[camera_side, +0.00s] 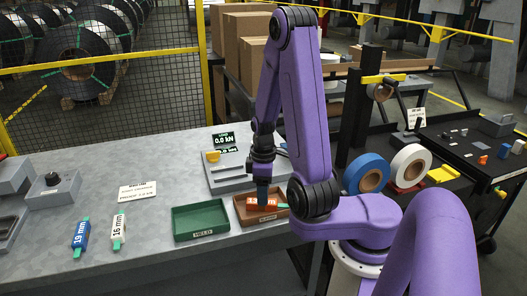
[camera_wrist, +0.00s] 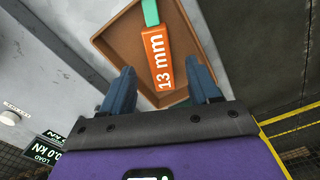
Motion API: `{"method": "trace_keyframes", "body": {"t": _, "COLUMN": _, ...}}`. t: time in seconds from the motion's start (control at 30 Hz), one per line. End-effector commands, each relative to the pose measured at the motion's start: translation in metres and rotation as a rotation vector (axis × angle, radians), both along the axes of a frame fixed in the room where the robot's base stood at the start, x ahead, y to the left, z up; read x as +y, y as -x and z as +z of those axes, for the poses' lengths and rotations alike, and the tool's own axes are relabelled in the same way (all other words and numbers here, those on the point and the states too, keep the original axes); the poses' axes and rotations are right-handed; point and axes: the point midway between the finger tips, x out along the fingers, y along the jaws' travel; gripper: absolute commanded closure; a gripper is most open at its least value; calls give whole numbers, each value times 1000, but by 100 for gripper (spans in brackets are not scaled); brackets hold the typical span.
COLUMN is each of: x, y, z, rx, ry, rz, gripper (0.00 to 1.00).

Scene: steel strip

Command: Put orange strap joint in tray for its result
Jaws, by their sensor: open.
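The orange strap joint (camera_side: 279,206), marked 13 mm with a green strap end, lies in the brown tray (camera_side: 238,207). In the wrist view the joint (camera_wrist: 158,55) lies on the floor of the brown tray (camera_wrist: 118,40), its lower end close to the tray's near wall. My gripper (camera_side: 263,204) is over the brown tray, fingers pointing down. In the wrist view the gripper (camera_wrist: 162,82) has its fingers apart, one on each side of the joint's lower end, with gaps between. The green tray (camera_side: 199,220), with a label reading HELD, is empty.
A grey test stand (camera_side: 228,178) with a yellow part and a display (camera_side: 224,142) reading 0.0 kN stands behind the trays. A blue 19 mm joint (camera_side: 81,235) and a white 16 mm joint (camera_side: 118,230) lie at left. A card (camera_side: 138,190) lies on the open bench.

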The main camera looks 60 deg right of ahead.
Motion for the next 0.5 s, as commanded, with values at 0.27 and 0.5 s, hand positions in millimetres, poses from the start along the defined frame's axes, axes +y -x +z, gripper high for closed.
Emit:
{"method": "trace_keyframes", "body": {"t": 0.27, "x": -1, "y": -1, "z": 41, "rx": -6, "ry": 5, "rz": 0, "gripper": 39}}
{"method": "trace_keyframes", "body": {"t": 0.5, "x": -1, "y": -1, "z": 79, "rx": -5, "ry": 4, "rz": 1, "gripper": 39}}
